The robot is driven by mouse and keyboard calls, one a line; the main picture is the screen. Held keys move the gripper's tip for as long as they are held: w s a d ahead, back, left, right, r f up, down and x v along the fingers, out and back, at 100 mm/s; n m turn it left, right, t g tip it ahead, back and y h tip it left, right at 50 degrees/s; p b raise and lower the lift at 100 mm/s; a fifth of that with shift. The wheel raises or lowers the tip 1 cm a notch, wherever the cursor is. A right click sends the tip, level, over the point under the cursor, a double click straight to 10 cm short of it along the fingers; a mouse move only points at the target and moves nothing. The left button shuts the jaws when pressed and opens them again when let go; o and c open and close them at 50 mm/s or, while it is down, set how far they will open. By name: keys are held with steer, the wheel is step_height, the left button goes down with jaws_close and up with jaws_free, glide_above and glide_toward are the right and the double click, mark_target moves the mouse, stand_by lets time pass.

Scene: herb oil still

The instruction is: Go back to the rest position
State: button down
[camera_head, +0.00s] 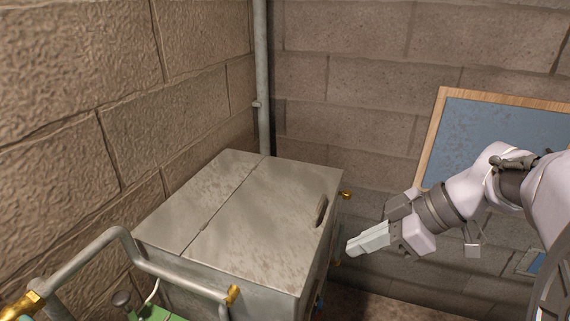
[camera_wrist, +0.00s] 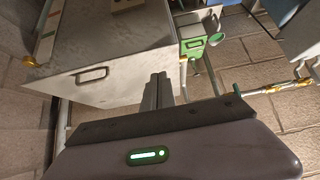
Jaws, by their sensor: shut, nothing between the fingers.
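My gripper (camera_head: 351,247) is in the air just right of the metal cabinet (camera_head: 265,215), apart from it, in the head view. Its pale fingers are together and hold nothing. In the wrist view my gripper (camera_wrist: 160,77) also shows shut and empty. The metal cabinet (camera_wrist: 110,47) fills the upper left there, with a handle on its face. My arm reaches in from the right edge of the head view.
A grey pipe with brass fittings (camera_head: 180,276) runs in front of the cabinet. A green box (camera_wrist: 195,40) stands beside the cabinet. A blue wood-framed board (camera_head: 500,130) hangs on the block wall behind my arm. A vertical pipe (camera_head: 262,80) runs up the corner.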

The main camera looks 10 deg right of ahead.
steer(key=s+a+f+m+h+b, duration=0.1)
steer(key=s+a+f+m+b, duration=0.2)
steer(key=a+f+m+b, duration=0.1)
steer(key=s+a+f+m+h+b, duration=0.2)
steer(key=a+f+m+b, duration=0.3)
steer(key=f+b, duration=0.3)
steer(key=s+a+f+m+t+h+b, duration=0.1)
steer(key=s+a+f+m+b, duration=0.3)
steer(key=f, duration=0.5)
steer(key=shift+s+a+f+m+h+b, duration=0.2)
steer(key=shift+m+h+b, duration=0.3)
steer(key=shift+m+b, duration=0.75)
